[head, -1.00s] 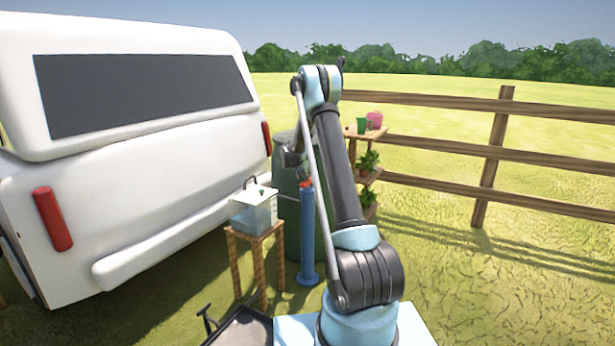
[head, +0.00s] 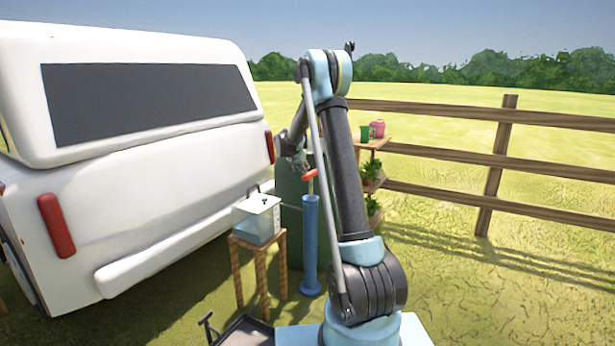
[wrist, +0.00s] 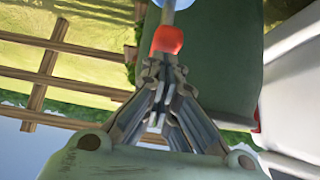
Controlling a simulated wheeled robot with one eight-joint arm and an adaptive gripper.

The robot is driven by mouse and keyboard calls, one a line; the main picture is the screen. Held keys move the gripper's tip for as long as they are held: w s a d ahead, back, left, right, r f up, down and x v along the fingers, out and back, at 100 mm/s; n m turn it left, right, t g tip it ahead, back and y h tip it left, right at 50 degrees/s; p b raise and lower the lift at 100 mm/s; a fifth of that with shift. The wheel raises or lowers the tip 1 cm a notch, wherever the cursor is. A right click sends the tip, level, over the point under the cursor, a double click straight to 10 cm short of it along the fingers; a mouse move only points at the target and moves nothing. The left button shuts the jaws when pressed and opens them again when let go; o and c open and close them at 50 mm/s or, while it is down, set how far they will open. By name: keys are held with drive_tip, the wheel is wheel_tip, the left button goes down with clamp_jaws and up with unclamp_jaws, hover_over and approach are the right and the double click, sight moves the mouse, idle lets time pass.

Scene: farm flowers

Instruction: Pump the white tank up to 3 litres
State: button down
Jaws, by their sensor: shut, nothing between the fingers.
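The white tank (head: 257,217) is a pale, see-through box with a white lid and bluish contents low down; I cannot read its level. It sits on a wooden stool. Right of it stands a blue upright pump (head: 311,245) with a red handle (head: 310,175) raised above the cylinder on a thin rod. My gripper (head: 298,163) is just above and left of the handle, partly hidden by my arm. In the wrist view, my gripper's fingers (wrist: 160,68) are closed and empty, pointing at the red handle (wrist: 167,40); I cannot tell whether they touch.
A dark green barrel (head: 291,185) stands behind the pump. A white van (head: 140,190) fills the left. A plant shelf (head: 371,143) with pots stands behind my arm, by a wooden fence (head: 480,160). A dark tray (head: 245,331) lies low in front. Grass on the right is open.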

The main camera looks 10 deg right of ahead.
drive_tip(key=shift+s+a+r, duration=0.3)
drive_tip(key=shift+s+r, duration=0.15)
drive_tip(key=shift+r, duration=0.05)
idle(1.1)
wheel_tip(320, 180, up, 10)
drive_tip(key=shift+w+f, duration=0.2)
drive_tip(key=shift+w, duration=0.05)
approach(313, 170)
drive_tip(key=shift+w+d+r, duration=0.3)
drive_tip(key=shift+w+d, duration=0.15)
drive_tip(key=shift+w, duration=0.05)
drive_tip(key=shift+w+d+r, duration=0.35)
drive_tip(key=shift+w+d, duration=0.1)
drive_tip(key=shift+w, duration=0.05)
wheel_tip(313, 170, down, 3)
drive_tip(key=shift+w+d+f, duration=0.1)
drive_tip(key=shift+w, duration=0.1)
drive_tip(key=shift+f, duration=0.7)
